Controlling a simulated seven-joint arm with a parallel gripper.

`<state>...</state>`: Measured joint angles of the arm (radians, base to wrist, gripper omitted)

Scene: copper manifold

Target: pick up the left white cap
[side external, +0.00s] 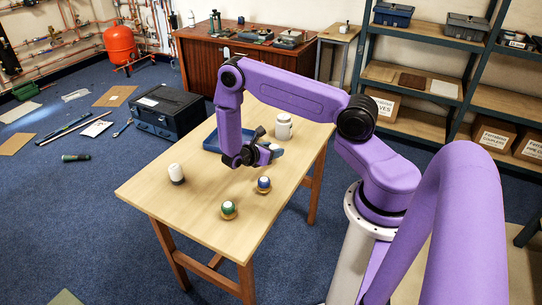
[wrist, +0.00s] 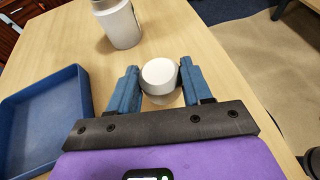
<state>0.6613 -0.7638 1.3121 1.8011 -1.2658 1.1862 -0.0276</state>
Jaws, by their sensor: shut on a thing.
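My gripper (side external: 270,152) is over the table near the white mug-like container. In the wrist view its two blue fingers (wrist: 159,84) are closed on the sides of a round white cap (wrist: 159,74), which has a darker side below its top. I cannot tell whether the cap is touching the table or lifted. The side view does not show the cap clearly, as the gripper covers it.
A blue tray (wrist: 82,108) lies left of my gripper. A white container (wrist: 121,26) stands just beyond it and also shows in the side view (side external: 284,128). The front of the wooden table (side external: 190,205) is mostly clear.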

